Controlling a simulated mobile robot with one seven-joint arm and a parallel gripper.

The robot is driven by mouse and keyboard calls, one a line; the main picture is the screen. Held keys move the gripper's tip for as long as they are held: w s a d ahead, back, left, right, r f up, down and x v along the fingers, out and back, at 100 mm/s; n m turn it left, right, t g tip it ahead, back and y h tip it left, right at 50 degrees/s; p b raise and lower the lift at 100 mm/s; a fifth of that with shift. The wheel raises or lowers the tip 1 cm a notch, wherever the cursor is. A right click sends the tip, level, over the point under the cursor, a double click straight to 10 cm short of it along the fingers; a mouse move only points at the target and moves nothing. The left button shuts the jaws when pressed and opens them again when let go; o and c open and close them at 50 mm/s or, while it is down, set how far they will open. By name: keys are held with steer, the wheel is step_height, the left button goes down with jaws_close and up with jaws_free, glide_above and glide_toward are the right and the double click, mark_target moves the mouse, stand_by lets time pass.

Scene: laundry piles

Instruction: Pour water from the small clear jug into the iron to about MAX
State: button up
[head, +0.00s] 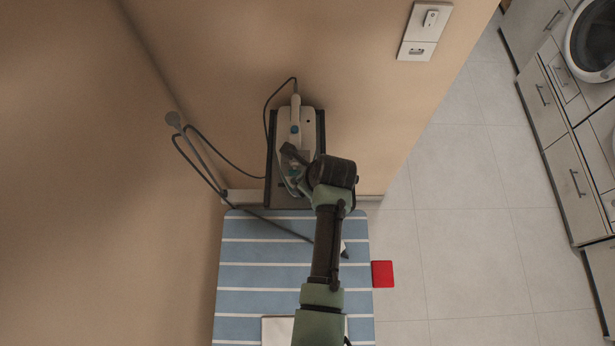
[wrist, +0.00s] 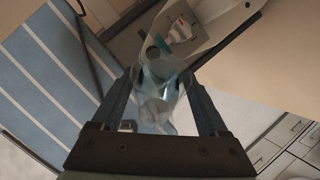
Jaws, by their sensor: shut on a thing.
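The white iron (head: 307,130) with blue parts sits on a dark rest (head: 270,182) at the far end of the striped ironing board. In the wrist view the pale iron (wrist: 222,28) is just beyond my fingertips. My gripper (head: 292,160) is shut on the small clear jug (wrist: 158,98), one finger on each side of it. In the head view the jug (head: 291,182) is partly hidden by my gripper, over the near part of the iron. Its tilt and water level are hard to tell, as is whether it touches the iron. The fill opening and MAX mark cannot be made out.
The blue-striped ironing board (head: 255,278) lies below my arm, with a pale cloth (head: 275,331) at its near end. A dark cord (head: 186,140) loops left of the iron. A red square (head: 383,274) lies right of the board. Walls stand close behind and left.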

steer(key=shift+w+a+r+g+h+p, duration=0.15)
steer(key=shift+r+g+h+p, duration=0.35)
steer(key=shift+h+p, duration=0.45)
stand_by(2.8)
steer(key=shift+w+a+r+g+h, duration=0.1)
steer(key=shift+g+h, duration=0.35)
steer(key=shift+g, duration=0.05)
steer(key=shift+w+a+r+g+h, duration=0.1)
steer(key=shift+g+h, duration=0.3)
steer(key=shift+g, duration=0.1)
stand_by(3.3)
